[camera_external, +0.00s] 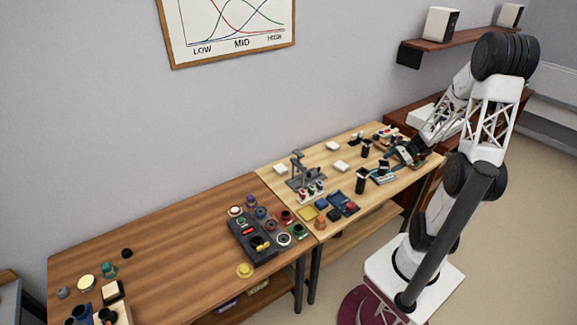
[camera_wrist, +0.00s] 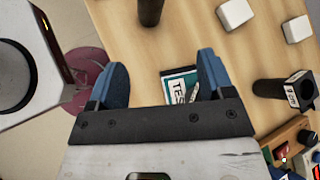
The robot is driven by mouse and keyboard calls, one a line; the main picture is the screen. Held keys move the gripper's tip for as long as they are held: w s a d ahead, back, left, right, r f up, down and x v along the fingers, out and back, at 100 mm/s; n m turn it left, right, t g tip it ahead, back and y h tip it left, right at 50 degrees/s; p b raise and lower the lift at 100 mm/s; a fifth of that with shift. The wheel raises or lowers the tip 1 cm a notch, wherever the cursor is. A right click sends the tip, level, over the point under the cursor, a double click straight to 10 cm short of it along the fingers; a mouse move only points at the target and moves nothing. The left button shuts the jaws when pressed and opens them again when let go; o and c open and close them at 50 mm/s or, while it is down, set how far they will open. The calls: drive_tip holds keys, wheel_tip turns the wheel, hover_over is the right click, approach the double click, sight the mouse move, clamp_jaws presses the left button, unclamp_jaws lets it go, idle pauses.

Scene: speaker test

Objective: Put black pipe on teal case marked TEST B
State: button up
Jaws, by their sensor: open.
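My gripper (camera_wrist: 162,64) is open, its two blue fingers spread wide with nothing held between them. It is above the right part of the light table in the external view (camera_external: 402,153). A teal case (camera_wrist: 180,74) with a white label starting "TES" shows between and below the fingers; the gripper body hides the rest of its label. One black pipe (camera_wrist: 151,9) is at the top edge of the wrist view, cut off. Another black cylinder (camera_wrist: 270,88) with a small white label is at right. In the external view, black pipes stand near the front (camera_external: 361,181) and farther back (camera_external: 366,148).
White blocks (camera_wrist: 236,13) (camera_wrist: 297,29) lie on the light table. A wooden-sided box with knobs (camera_wrist: 293,137) is at the lower right of the wrist view. A grey stand (camera_external: 300,172) and blue trays (camera_external: 342,203) are farther left. A dark control box (camera_external: 250,240) is on the brown table.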

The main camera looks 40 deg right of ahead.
drive_tip(key=s+a+r+n+g+h, duration=0.1)
drive_tip(key=s+a+r+n+h, duration=0.2)
drive_tip(key=a+r+n, duration=0.6)
drive_tip(key=s+a+r+n+g+h, duration=0.1)
drive_tip(key=s+a+r+n+h, duration=0.3)
drive_tip(key=a+r+n, duration=0.5)
drive_tip(key=shift+s+a+r+n+g+h, duration=0.2)
drive_tip(key=shift+n+g+h, duration=0.1)
drive_tip(key=shift+n+h, duration=0.7)
